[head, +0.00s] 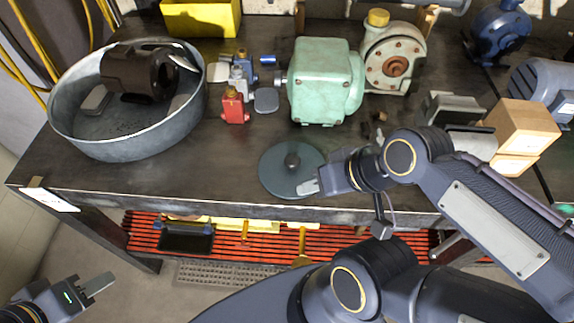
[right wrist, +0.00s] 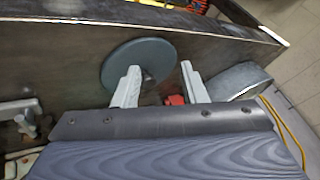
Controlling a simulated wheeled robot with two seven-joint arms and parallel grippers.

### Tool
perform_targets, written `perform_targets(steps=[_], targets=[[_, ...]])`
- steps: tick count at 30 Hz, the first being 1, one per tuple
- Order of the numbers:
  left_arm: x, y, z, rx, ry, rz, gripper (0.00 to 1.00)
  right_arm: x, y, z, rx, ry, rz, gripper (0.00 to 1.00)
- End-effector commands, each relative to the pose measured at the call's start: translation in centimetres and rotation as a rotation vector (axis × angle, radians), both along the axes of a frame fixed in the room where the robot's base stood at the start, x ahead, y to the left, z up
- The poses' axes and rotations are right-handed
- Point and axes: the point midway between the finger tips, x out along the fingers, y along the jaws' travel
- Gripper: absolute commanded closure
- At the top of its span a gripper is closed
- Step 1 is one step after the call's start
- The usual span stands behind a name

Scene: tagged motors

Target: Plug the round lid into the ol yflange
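The round lid (head: 275,180) is a dark teal disc with a central knob, lying near the table's front edge. It also shows in the right wrist view (right wrist: 122,72). My right gripper (head: 308,187) is over the lid's right side, with its fingers apart. In the right wrist view this gripper (right wrist: 160,68) is empty, and the knob appears near its left finger; contact cannot be told. A mint-green machine (head: 320,85) has a pale round housing with a rusty bolted flange (head: 396,67) behind the lid; I cannot tell whether it is oily. My left gripper (head: 97,285) is off the table.
A round metal tub (head: 125,147) holding a dark motor (head: 138,75) stands left on the table (head: 225,180). Small red (head: 234,105) and blue parts lie mid-table. Cardboard boxes (head: 525,127) and blue motors are at right. The table front left of the lid is clear.

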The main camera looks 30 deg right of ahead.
Motion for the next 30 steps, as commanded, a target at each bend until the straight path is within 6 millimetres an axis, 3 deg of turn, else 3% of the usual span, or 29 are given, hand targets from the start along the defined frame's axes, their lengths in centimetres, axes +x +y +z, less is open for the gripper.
perform_targets(steps=[5,12,19,23,30], targets=[[0.0,0.0,0.7,0.0,0.0,0.0,0.64,0.9,-0.3,0.9,-0.003,0.061,0.014,0.41],[0.0,0.0,2.9,0.0,0.0,0.0,0.64,6.0,-1.3,2.5,-0.103,0.319,0.023,0.41],[0.0,0.0,4.1,0.0,0.0,0.0,0.64,10.6,-1.5,2.3,-0.272,0.476,-0.019,0.41],[0.0,0.0,4.2,0.0,0.0,0.0,0.64,11.7,-1.5,2.1,-0.318,0.502,-0.035,0.41],[0.0,0.0,4.2,0.0,0.0,0.0,0.64,11.8,-1.5,2.0,-0.323,0.505,-0.04,0.41]])
